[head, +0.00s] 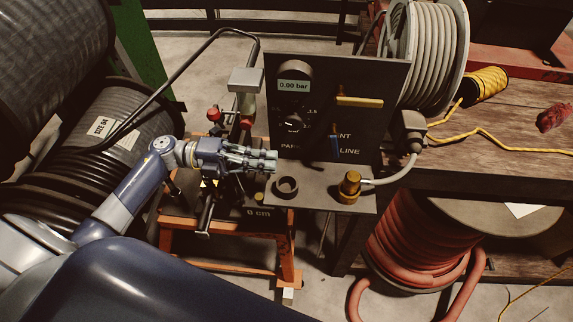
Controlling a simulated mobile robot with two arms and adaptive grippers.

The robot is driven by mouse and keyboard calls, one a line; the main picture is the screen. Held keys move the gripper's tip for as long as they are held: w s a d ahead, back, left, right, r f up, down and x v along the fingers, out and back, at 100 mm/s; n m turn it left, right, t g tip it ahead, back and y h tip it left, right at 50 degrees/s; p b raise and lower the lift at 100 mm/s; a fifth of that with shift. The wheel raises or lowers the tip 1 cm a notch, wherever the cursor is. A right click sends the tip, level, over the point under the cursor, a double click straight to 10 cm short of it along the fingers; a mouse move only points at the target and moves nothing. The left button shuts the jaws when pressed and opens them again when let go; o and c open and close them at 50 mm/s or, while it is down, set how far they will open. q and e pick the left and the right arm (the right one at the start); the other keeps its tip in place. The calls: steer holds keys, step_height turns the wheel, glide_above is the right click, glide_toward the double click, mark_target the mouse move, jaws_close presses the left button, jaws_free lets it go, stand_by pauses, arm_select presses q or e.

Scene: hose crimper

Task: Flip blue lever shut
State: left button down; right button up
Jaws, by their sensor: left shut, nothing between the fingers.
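My left gripper (273,160) is shut and empty, just at the panel's lower left edge. My right gripper does not show.
A black ring (286,187) and a brass fitting (349,186) with a grey hose stand on the ledge below the panel. A gauge reading 0.00 bar (294,86) is at the panel's upper left. Hose reels (435,45) stand behind right.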

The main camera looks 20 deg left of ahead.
arm_select(q)
steer(key=shift+v, duration=1.05)
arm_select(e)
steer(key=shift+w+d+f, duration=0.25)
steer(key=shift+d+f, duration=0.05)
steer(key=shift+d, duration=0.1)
arm_select(q)
steer(key=shift+f, duration=0.15)
steer(key=shift+s+d, duration=0.1)
steer(key=shift+d, duration=0.05)
